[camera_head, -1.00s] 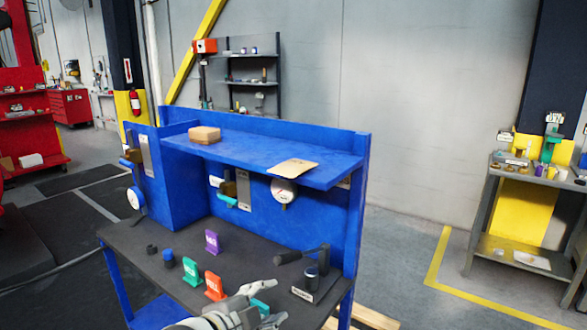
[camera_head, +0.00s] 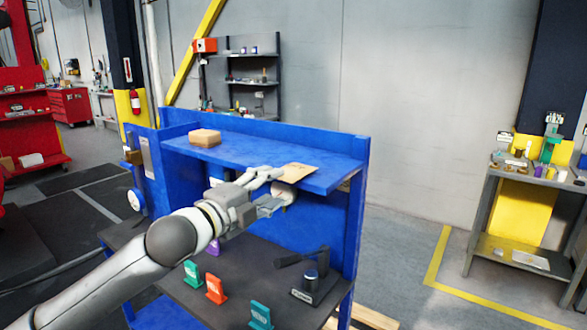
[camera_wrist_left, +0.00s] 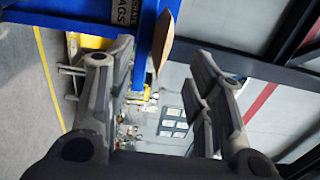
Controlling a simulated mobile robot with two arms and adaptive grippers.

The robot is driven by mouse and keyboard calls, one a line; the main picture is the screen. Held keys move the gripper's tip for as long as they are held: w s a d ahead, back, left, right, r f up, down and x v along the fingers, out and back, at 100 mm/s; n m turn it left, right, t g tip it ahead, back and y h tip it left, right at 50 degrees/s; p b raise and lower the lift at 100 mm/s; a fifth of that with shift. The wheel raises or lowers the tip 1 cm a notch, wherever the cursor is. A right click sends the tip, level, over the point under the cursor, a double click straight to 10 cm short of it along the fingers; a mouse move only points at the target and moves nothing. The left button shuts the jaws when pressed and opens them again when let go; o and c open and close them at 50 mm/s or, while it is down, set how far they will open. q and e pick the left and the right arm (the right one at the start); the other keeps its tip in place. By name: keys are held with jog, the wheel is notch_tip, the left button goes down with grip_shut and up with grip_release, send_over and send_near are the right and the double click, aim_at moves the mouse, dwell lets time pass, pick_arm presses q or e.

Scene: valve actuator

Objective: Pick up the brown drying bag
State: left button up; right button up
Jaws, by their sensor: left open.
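The flat brown bag (camera_head: 298,172) lies on the right end of the blue shelf (camera_head: 330,178), at its front edge. My left gripper (camera_head: 279,186) is open at that edge, its fingers just left of the bag, one about level with the shelf top and one lower. I cannot tell whether a finger touches the bag. In the left wrist view, the bag's brown edge (camera_wrist_left: 160,42) shows beside the blue shelf edge, ahead of the open gripper (camera_wrist_left: 160,68), with nothing between the fingers. My right gripper is not in view.
Below, the dark bench top (camera_head: 235,270) holds green, orange and purple signs and a black fixture (camera_head: 316,280). A round gauge under the shelf is partly hidden behind my gripper. The shelf middle is clear.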

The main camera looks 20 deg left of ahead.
aim_at(280, 179)
pick_arm(q)
jog(key=shift+w+d, duration=0.2)
jog(key=shift+w, duration=0.25)
jog(key=shift+w+r+p, duration=0.15)
jog(key=shift+w+p, duration=0.15)
jog(key=shift+p, duration=0.05)
jog(key=p+x, duration=0.2)
jog(key=x, duration=0.2)
jog(key=shift+a, duration=0.15)
jog(key=shift+w, duration=0.3)
grip_shut()
